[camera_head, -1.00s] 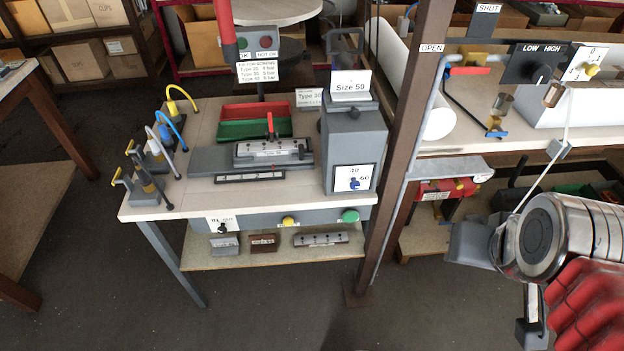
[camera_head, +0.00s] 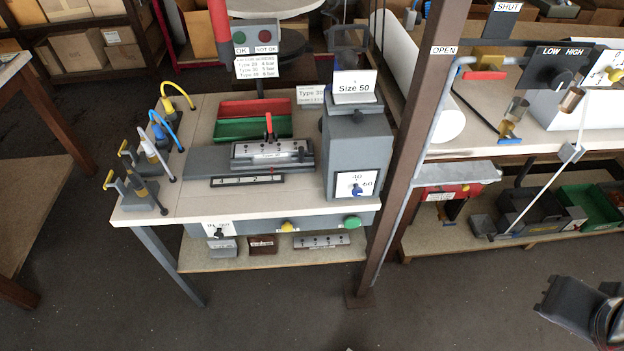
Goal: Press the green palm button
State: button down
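The green palm button (camera_head: 352,223) is a round green knob on the front apron of the workbench (camera_head: 190,195), at its right end near the brown post. It is in plain view and nothing touches it. My gripper (camera_head: 560,300) shows as dark parts at the lower right edge of the picture, partly cut off. It is well to the right of the bench and lower in the picture than the button, apart from it. I cannot tell whether its fingers are open or shut.
A yellow button (camera_head: 288,227) and a rotary switch (camera_head: 218,233) sit on the same apron, left of the green button. The brown post (camera_head: 400,170) stands between my gripper and the bench front. The floor (camera_head: 450,300) before the bench is clear.

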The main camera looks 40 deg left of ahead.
aim_at(351, 221)
jog(key=z, duration=0.25)
jog(key=k, duration=2.35)
jog(key=u, duration=1.25)
jog(key=i, duration=0.5)
jog(key=z, duration=0.1)
